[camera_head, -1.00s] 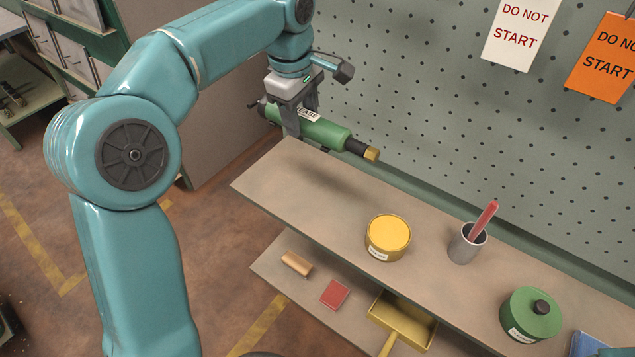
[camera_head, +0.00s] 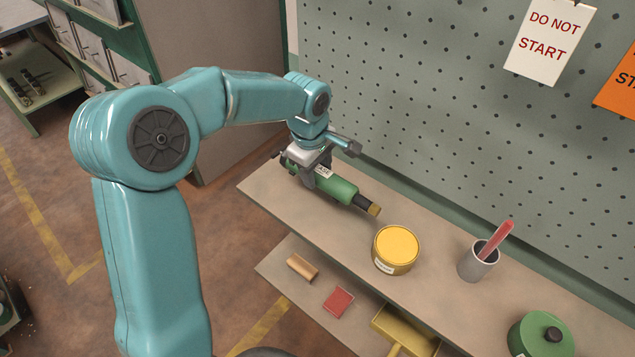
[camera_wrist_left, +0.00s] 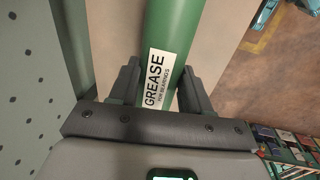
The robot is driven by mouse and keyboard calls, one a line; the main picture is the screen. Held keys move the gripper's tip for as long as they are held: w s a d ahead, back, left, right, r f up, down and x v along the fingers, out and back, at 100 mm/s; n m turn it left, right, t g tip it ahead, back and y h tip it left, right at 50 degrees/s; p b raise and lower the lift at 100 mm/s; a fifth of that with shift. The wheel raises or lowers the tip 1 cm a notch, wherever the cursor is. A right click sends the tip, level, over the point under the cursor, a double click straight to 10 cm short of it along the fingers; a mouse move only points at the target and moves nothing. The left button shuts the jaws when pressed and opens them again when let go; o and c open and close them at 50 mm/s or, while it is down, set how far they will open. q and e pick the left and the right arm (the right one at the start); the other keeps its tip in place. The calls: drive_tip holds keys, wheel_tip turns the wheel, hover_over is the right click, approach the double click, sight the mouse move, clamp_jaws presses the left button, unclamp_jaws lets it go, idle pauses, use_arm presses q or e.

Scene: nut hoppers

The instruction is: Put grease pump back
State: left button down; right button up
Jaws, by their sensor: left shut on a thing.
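The green grease pump (camera_head: 340,190), with a dark neck and brass tip, is in my left gripper (camera_head: 308,178) at the left end of the upper shelf (camera_head: 262,186). The gripper is shut around its body from above. The pump lies roughly level, very low over the shelf or on it; I cannot tell whether it touches. In the left wrist view the pump (camera_wrist_left: 173,30) runs between the two dark fingers (camera_wrist_left: 155,88), with its white GREASE label facing the camera. My right gripper is not in view.
A yellow tin (camera_head: 396,250), a grey cup (camera_head: 478,262) with a red stick, and a green lidded pot (camera_head: 540,338) stand along the upper shelf. A pegboard (camera_head: 430,110) rises behind. The lower shelf holds a wooden block (camera_head: 302,267), a red pad (camera_head: 338,302) and a yellow scoop (camera_head: 402,330).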

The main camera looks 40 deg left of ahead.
sight(317, 184)
use_arm(q)
drive_tip(key=shift+w+a+f, duration=0.1)
drive_tip(key=shift+w+f, duration=0.05)
drive_tip(key=shift+f, duration=0.25)
wheel_tip(317, 184, down, 4)
drive_tip(key=shift+f, duration=0.3)
drive_tip(key=c, duration=0.9)
unclamp_jaws()
drive_tip(key=o, duration=0.4)
